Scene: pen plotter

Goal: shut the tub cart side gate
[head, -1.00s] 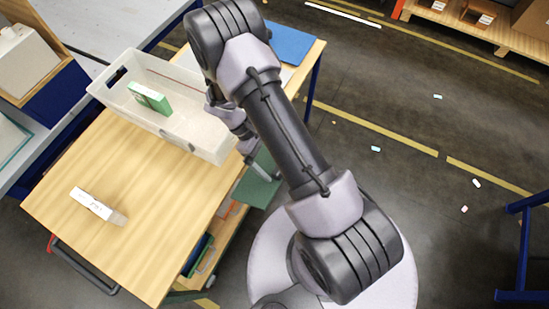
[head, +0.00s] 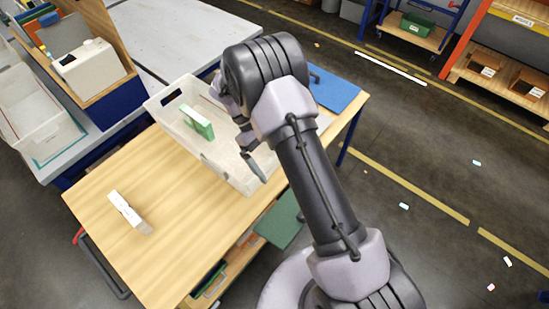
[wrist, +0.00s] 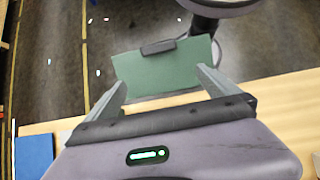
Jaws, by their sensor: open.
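The side gate (head: 280,220) is a dark green panel standing out from the cart's near right side, below the wooden top. In the wrist view the gate (wrist: 160,72) shows flat with a dark handle block along its far edge. My gripper (head: 260,172) is open and empty. In the head view it overlaps the tub's near right end, up and left of the gate. In the wrist view its fingertips (wrist: 160,80) frame the gate, with no visible contact. The white tub (head: 222,160) sits on the cart top (head: 160,180); my arm hides part of it.
A green box (head: 197,122) stands in the tub. A white box (head: 125,212) lies on the cart top. A blue sheet (head: 332,90) lies at the cart's far right corner. A grey table (head: 185,40) stands behind. The floor to the right is mostly clear.

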